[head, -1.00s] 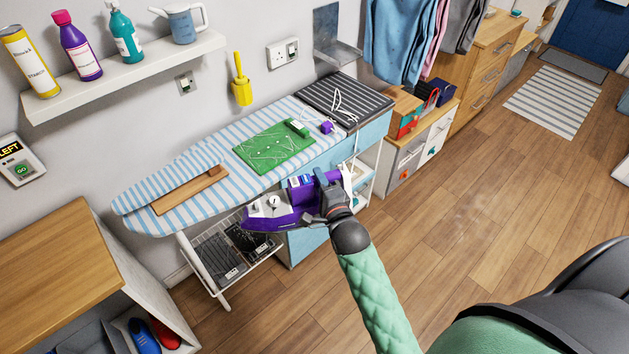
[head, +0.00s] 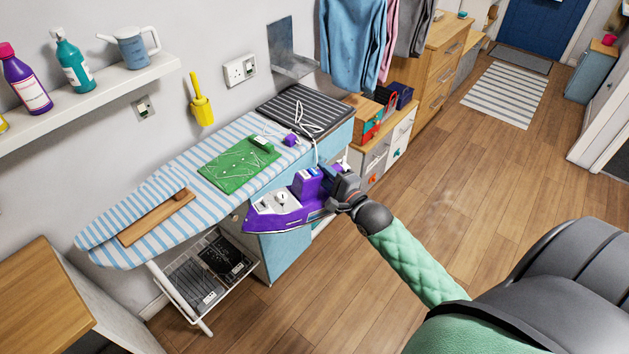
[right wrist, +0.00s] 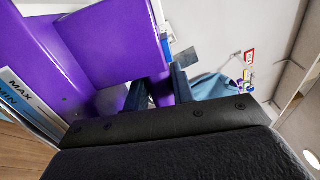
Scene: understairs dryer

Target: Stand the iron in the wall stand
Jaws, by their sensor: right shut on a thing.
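The purple iron (head: 262,221) hangs in the air in front of the ironing board's near side, its soleplate roughly level and its pointed end to the left in the head view. My right gripper (head: 331,182) is shut on its handle at the rear. In the right wrist view the purple iron body (right wrist: 112,42) fills the upper left, with the dark fingers (right wrist: 160,90) against it. The grey metal wall stand (head: 281,43) is fixed to the wall behind the board's right end, empty, with a lower ledge. My left gripper is not in view.
Hanging clothes (head: 352,40) are right of the stand. Open floor (head: 450,200) lies right.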

